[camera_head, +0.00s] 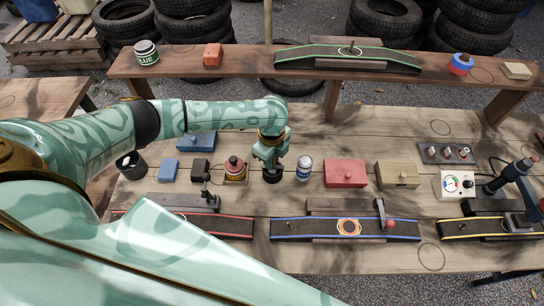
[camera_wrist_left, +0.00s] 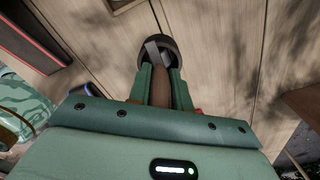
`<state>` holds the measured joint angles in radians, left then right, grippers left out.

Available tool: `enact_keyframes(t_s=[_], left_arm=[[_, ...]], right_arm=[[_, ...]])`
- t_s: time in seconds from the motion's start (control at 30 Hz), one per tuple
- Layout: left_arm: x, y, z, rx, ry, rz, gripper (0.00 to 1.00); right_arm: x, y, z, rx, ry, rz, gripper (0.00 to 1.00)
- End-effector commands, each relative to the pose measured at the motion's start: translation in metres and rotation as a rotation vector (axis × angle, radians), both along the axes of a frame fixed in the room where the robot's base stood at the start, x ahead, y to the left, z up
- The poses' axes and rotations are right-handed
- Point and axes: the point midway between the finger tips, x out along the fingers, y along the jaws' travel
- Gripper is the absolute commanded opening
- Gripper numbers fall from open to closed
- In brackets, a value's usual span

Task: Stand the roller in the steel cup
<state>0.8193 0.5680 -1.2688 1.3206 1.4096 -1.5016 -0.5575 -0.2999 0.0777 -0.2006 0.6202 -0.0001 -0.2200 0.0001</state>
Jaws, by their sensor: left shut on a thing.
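My left gripper (camera_head: 271,162) points down over the middle of the bench. In the left wrist view its fingers (camera_wrist_left: 165,88) are shut on the brown handle of the roller (camera_wrist_left: 160,92). The roller's grey metal end reaches into the mouth of a dark round cup (camera_wrist_left: 171,47), which looks like the steel cup. In the head view the dark cup (camera_head: 272,176) shows right under the fingertips, on the wood. The gripper hides most of the roller there. I cannot tell whether the roller touches the cup's bottom. My right gripper is not in view.
A red block (camera_head: 345,173) lies farther right. A blue-edged belt (camera_head: 320,229) runs along the front. A raised shelf (camera_head: 240,61) crosses behind.

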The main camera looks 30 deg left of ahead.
Motion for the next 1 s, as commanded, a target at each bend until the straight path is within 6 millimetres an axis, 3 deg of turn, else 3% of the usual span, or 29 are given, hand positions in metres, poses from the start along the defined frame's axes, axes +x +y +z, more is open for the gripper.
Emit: enact_keyframes(t_s=[1.0], left_arm=[[0.0002, -0.0007, -0.0018, -0.001, -0.001, -0.001, 0.00]], right_arm=[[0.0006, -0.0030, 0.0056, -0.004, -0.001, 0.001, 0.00]])
